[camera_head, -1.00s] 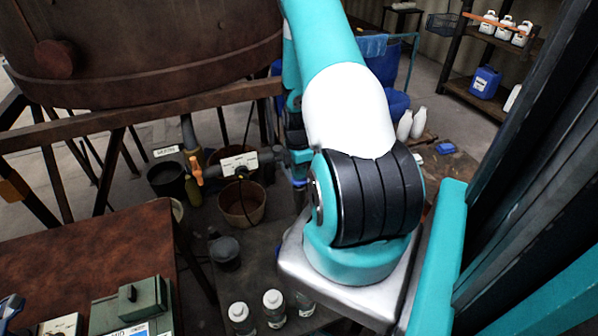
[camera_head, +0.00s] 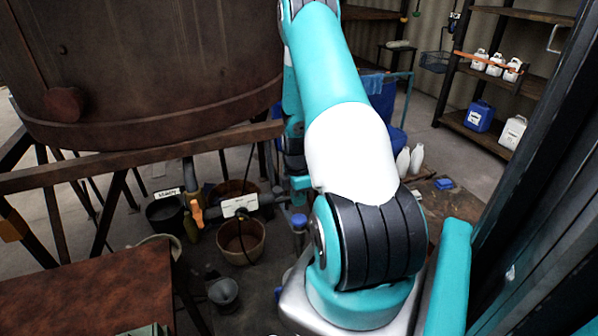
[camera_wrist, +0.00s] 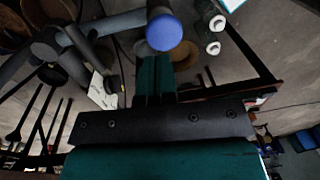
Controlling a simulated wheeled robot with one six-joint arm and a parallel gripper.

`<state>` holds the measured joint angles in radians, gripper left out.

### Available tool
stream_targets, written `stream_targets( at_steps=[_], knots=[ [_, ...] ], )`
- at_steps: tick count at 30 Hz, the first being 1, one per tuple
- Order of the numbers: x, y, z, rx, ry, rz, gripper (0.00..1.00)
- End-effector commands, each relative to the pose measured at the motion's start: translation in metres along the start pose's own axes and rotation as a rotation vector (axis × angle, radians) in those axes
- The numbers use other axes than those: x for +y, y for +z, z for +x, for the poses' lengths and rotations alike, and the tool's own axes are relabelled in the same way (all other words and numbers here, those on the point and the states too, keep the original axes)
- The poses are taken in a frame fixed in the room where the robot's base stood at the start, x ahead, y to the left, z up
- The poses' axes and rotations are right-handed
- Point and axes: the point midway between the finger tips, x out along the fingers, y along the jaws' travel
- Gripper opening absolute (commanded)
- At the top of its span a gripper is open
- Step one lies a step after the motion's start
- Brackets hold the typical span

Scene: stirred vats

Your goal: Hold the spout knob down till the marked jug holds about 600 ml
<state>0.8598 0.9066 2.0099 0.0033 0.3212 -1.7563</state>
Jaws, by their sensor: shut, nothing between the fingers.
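A knob with a round blue top (camera_head: 299,221) stands at the right end of a grey pipe in the head view. In the wrist view the blue knob (camera_wrist: 164,32) is just beyond my fingertips. My gripper (camera_wrist: 154,62) has its teal fingers together with nothing between them. Whether they touch the knob I cannot tell. In the head view my gripper (camera_head: 300,184) shows partly, above the knob in the picture. A grey jug-like vessel (camera_head: 222,291) stands low at the left; I see no readable marks or level on it.
A large rusty vat (camera_head: 150,60) on a brown frame fills the upper left. A tan bucket (camera_head: 240,240) sits beneath the pipe, near an orange valve handle (camera_head: 197,214). A rusty table (camera_head: 90,290) is at lower left. Shelves (camera_head: 470,125) with containers stand at the right.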

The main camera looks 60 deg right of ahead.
Motion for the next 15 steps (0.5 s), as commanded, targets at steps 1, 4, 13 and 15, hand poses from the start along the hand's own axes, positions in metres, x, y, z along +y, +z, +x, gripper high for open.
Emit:
stream_targets(
  at_steps=[1, 4, 13, 15],
  knots=[
    [0.001, 0.0, -0.006, -0.001, 0.005, 0.0, 0.0],
    [0.002, 0.001, -0.028, -0.001, 0.005, 0.001, 0.0],
    [0.002, 0.001, -0.074, 0.0, 0.001, 0.001, 0.0],
    [0.002, 0.001, -0.078, 0.0, 0.001, 0.001, 0.0]
  ],
)
